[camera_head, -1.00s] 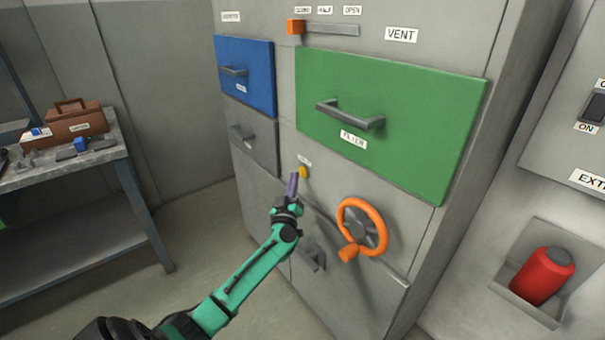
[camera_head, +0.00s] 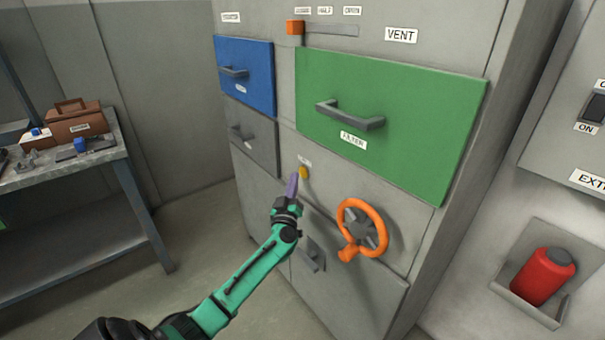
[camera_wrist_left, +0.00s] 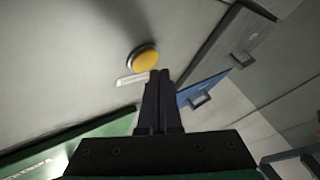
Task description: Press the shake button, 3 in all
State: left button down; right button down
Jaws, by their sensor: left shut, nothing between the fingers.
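The yellow-orange shake button (camera_head: 304,173) sits on the grey cabinet front, below a small white label (camera_head: 304,161). It also shows in the left wrist view (camera_wrist_left: 143,59), just ahead of the fingertips and a little left. My left gripper (camera_head: 293,178) is shut and empty, its fingers pointing up at the cabinet just left of the button. In the left wrist view the closed fingertips (camera_wrist_left: 159,73) lie very near the button's edge. I cannot tell whether they touch it. My right gripper is not in view.
An orange handwheel (camera_head: 362,228) sticks out to the right of the arm. Above are a green filter drawer (camera_head: 400,90), a blue drawer (camera_head: 245,90) and a grey drawer (camera_head: 252,142) with handles. A workbench (camera_head: 70,180) stands at left. A red cylinder (camera_head: 543,277) sits in a recess at right.

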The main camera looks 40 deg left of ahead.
pick_arm(q)
jog(key=shift+w, duration=0.15)
dwell(0.6)
jog(key=shift+w+d, duration=0.15)
jog(key=shift+w, duration=0.15)
jog(key=shift+w+d, duration=0.1)
jog(key=shift+w, duration=0.3)
dwell(0.5)
jog(key=shift+s, duration=0.15)
jog(key=shift+s+a+p, duration=0.25)
jog(key=shift+s+p, duration=0.4)
jog(key=shift+s, duration=0.05)
jog(key=s+p, duration=0.1)
jog(key=s, duration=0.1)
jog(key=s+a+p, duration=0.1)
jog(key=s, duration=0.1)
jog(key=shift+s+a+p, duration=0.2)
jog(key=shift+s+p, duration=0.1)
jog(key=shift+s, duration=0.05)
